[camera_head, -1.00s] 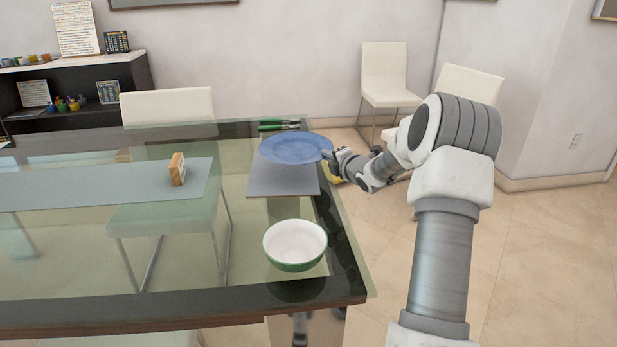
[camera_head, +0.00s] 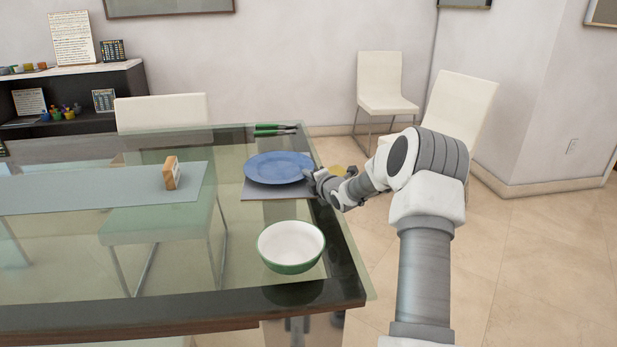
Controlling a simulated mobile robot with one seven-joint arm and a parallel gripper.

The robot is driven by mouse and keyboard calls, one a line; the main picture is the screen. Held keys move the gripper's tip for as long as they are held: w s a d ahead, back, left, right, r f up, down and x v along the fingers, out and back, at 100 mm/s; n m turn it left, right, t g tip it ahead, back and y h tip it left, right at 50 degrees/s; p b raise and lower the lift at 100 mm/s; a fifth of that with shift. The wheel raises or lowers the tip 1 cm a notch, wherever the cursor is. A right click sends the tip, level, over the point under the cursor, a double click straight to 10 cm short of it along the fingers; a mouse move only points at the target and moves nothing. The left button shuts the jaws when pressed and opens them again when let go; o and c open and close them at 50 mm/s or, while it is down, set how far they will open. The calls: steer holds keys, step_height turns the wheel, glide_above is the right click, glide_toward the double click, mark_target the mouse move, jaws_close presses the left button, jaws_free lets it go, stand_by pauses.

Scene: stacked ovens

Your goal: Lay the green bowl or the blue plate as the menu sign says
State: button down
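The blue plate (camera_head: 277,165) is over the grey placemat (camera_head: 262,194) at the table's right side. I cannot tell whether it touches the mat or is slightly above it. My gripper (camera_head: 309,174) is at the plate's right rim and appears shut on it; the fingertips are small and partly hidden. The green bowl (camera_head: 291,248), white inside, stands upright on the glass near the front right corner, apart from my gripper. A small wooden sign block (camera_head: 171,173) stands on the runner; its pale face is turned aside and unreadable.
Green-handled cutlery (camera_head: 275,129) lies behind the plate. A grey runner (camera_head: 90,188) crosses the glass table (camera_head: 150,257). White chairs (camera_head: 387,83) stand at the back right. A dark shelf (camera_head: 75,92) with sign cards stands at the back left. Something yellow shows behind my gripper.

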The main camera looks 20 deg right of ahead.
steer(key=c, duration=1.3)
jaws_free()
steer(key=shift+f, duration=0.1)
steer(key=shift+r, duration=0.3)
steer(key=p+v, duration=0.2)
steer(key=v, duration=1)
steer(key=shift+f, duration=0.15)
